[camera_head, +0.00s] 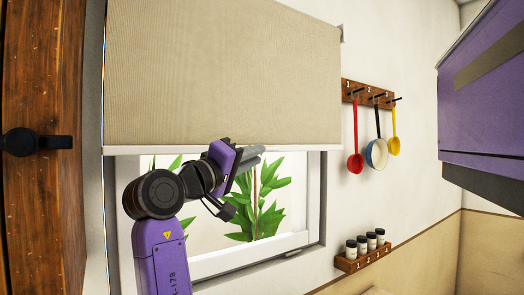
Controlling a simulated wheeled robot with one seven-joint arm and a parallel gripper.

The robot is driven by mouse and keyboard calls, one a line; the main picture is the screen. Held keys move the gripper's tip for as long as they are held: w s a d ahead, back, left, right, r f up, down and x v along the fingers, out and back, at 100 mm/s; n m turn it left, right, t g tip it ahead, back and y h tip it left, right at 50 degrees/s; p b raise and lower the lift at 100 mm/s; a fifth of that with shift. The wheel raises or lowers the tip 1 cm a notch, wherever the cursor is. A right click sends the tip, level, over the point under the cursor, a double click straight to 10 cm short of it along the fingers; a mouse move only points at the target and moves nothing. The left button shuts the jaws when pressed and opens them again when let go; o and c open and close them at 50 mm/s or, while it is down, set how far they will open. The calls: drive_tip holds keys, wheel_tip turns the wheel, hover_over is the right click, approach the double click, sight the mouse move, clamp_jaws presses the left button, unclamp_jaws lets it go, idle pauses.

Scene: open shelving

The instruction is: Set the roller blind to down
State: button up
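The beige roller blind (222,75) hangs over the upper part of the window, with a pale bottom bar (315,148) along its lower edge. The blind is partly lowered; the window's lower part (290,240) is uncovered and shows green leaves. My gripper (245,182) is at the blind's lower edge, near the middle of the bar. Its fingers point to the right; one grey finger lies just under the bar and the darker one is lower, with a gap between them. I see nothing held between them. Whether the upper finger touches the bar is unclear.
A wall rack (368,94) with red, blue-white and yellow ladles hangs right of the window. A small shelf (362,256) with several jars is below it. A purple cabinet (485,90) juts in at right. A wooden door (42,220) with a dark handle stands at left.

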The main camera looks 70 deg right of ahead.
sight(269, 149)
drive_tip(key=p+x, duration=0.2)
drive_tip(key=x, duration=0.5)
drive_tip(key=shift+w, duration=0.1)
drive_tip(key=shift+c, duration=0.2)
clamp_jaws()
drive_tip(key=shift+a, duration=0.1)
idle(1.0)
